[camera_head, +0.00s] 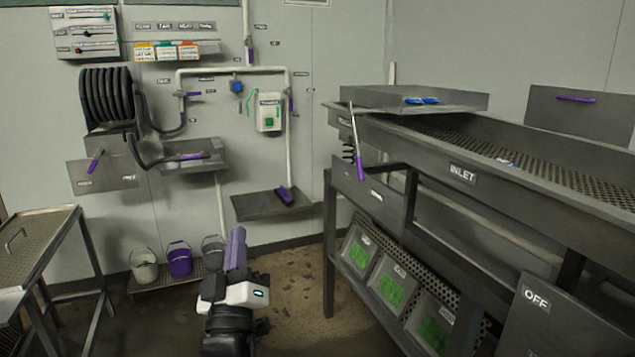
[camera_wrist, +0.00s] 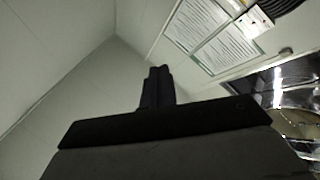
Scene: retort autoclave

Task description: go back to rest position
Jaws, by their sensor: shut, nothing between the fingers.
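My gripper (camera_head: 236,232) is at the lower middle of the head view, above the floor and left of the inlet table. Its white and black wrist is below it and its purplish fingers point upward. In the wrist view the dark fingers of my gripper (camera_wrist: 158,72) are together, with nothing held between them. The wrist camera looks up at pale walls and a ceiling corner, with posted sheets (camera_wrist: 228,50) at the upper right.
The inlet table (camera_head: 420,150) fills the right side, with green-marked bins (camera_head: 392,288) beneath. A steel cart (camera_head: 38,248) stands at left. A white bucket (camera_head: 144,264), a purple bucket (camera_head: 180,260) and a grey bucket stand by the wall. Brown floor (camera_head: 300,290) is clear between.

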